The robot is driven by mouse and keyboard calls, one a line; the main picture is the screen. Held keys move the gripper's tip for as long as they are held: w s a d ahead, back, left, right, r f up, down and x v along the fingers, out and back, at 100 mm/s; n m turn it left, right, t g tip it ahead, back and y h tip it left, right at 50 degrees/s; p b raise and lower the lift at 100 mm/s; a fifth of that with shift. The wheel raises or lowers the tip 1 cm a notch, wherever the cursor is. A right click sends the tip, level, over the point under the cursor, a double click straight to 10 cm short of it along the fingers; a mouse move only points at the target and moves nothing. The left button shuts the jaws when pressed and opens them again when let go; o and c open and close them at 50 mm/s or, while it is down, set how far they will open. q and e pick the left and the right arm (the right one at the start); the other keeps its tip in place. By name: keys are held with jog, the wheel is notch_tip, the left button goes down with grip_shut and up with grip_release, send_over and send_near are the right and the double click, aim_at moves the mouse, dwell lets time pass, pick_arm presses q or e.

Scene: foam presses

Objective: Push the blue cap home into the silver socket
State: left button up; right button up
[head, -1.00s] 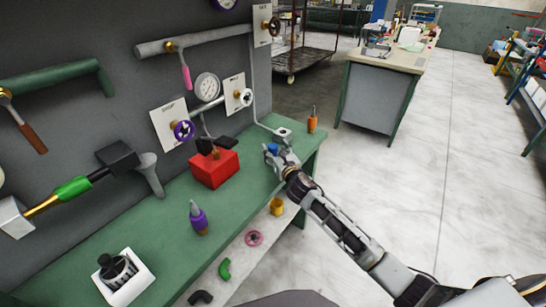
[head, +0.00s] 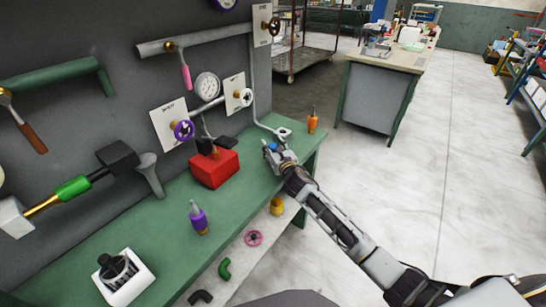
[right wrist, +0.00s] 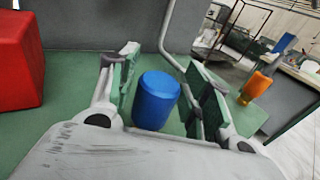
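The blue cap (right wrist: 157,100) stands upright on the green bench and shows large in the right wrist view. In the head view the blue cap (head: 273,147) is small and partly covered by my right gripper (head: 274,156). In the right wrist view the fingers of my right gripper (right wrist: 168,90) are open on either side of the cap, with a gap visible on both sides. A silver fitting (head: 283,132) that looks like the socket sits on the bench just beyond the cap, at the foot of a thin pipe. I cannot make out the socket in the right wrist view. My left gripper is out of view.
A red box (head: 214,168) stands left of my right gripper. An orange bottle (head: 312,122) stands at the bench's far corner. A purple-banded bottle (head: 198,218) and a white tray (head: 143,283) stand nearer. Pipes, valves and a gauge (head: 207,86) line the wall.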

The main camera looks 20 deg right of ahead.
jog(key=c, duration=0.8)
jog(key=shift+r, duration=0.2)
jog(key=shift+c, duration=0.2)
jog(key=shift+r, duration=0.95)
notch_tip(320, 180, up, 8)
jog(key=shift+f+p, duration=0.2)
jog(key=shift+p, duration=0.7)
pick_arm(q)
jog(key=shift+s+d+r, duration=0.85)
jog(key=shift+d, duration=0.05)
pick_arm(e)
jog(key=shift+r, duration=0.1)
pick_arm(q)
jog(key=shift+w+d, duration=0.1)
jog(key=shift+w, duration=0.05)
